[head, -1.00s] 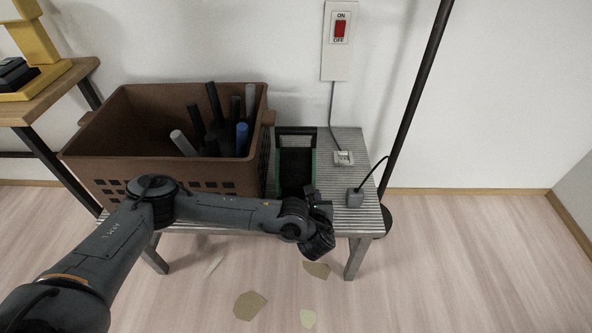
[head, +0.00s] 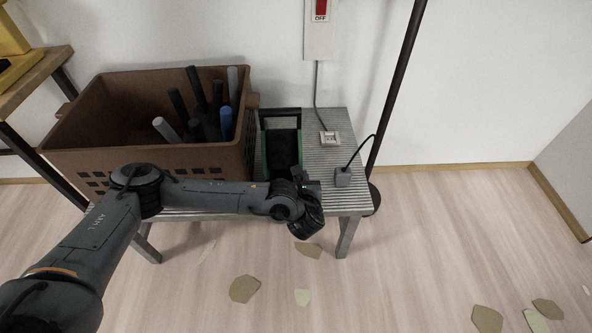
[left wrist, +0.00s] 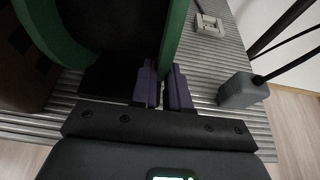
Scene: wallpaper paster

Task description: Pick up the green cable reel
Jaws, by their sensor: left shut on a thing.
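The green cable reel (head: 298,150) stands on the ribbed metal bench, beside the brown crate. In the head view it shows a dark body with green edges, and my left arm hides its lower front. In the left wrist view the green rim (left wrist: 176,34) is large and close. My left gripper (left wrist: 162,72) is at the reel's near right side, its two purple-grey fingers closed on the rim. In the head view the left gripper (head: 306,205) is at the bench's front edge, fingers hidden. My right gripper is not in view.
A brown crate (head: 100,162) with several dark rolls and one blue roll (head: 226,124) stands left of the reel. A grey plug block (head: 342,177), a socket (head: 329,138) and a black pole (head: 398,85) are to the right. Paper scraps (head: 244,289) lie on the floor.

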